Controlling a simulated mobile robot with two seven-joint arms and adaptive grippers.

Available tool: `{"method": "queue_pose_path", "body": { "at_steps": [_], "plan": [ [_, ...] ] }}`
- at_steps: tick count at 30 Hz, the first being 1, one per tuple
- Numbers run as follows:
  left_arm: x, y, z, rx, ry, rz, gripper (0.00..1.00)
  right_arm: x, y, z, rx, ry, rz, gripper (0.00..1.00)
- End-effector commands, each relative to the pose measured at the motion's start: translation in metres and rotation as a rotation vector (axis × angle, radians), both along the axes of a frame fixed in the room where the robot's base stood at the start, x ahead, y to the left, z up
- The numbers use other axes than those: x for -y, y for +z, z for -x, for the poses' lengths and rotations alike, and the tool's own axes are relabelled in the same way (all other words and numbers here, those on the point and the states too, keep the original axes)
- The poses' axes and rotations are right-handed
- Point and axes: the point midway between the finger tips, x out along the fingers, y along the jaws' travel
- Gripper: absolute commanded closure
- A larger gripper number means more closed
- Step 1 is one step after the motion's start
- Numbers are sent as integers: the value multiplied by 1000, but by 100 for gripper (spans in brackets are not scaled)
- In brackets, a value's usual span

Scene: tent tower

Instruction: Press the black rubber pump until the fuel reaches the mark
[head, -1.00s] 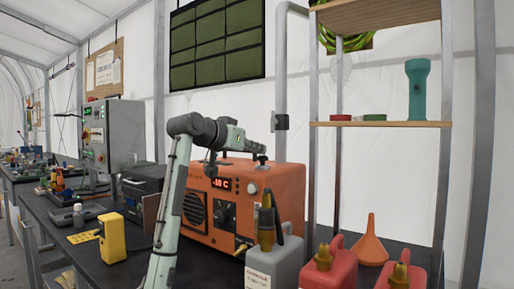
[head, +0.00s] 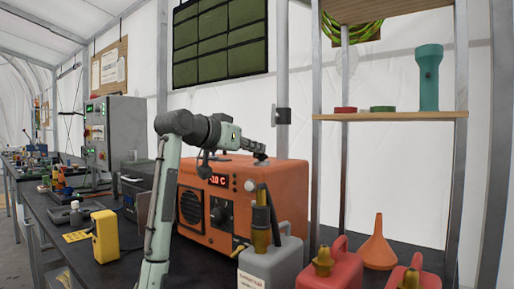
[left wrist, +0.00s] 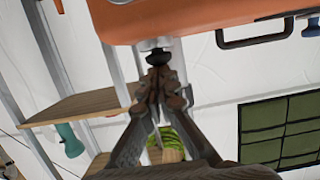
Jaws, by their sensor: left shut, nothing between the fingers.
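The black rubber pump (head: 260,157) sits on top of the orange heater (head: 283,181), near its right end. In the left wrist view the pump (left wrist: 158,57) shows as a dark ribbed knob against the orange casing (left wrist: 200,17). My left gripper (head: 262,149) is shut and empty, with its fingertips right above the pump. In the left wrist view the closed fingertips (left wrist: 163,80) meet at the pump's top; I cannot tell whether they press on it. No fuel level or mark can be made out. My right gripper is not in view.
A yellow device (head: 105,237) stands at left. A shelf (head: 390,116) holds a teal flashlight (head: 429,78).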

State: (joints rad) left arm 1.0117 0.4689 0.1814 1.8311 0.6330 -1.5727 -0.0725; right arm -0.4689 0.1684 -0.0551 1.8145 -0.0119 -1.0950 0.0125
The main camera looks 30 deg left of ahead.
Motion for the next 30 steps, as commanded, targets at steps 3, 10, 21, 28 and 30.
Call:
{"method": "queue_pose_path", "body": {
  "at_steps": [3, 10, 21, 28, 30],
  "plan": [
    [0, -6, 5, -11, -2, -2, 100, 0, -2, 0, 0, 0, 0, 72],
    [-5, 5, 38, -5, 1, -5, 100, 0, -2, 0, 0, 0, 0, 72],
    [-8, 19, 77, 1, 1, -4, 100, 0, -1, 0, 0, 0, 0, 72],
    [-8, 21, 79, 1, 0, -3, 100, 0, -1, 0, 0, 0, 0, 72],
    [-8, 21, 78, 1, 0, -3, 100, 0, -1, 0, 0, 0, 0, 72]
  ]
}}
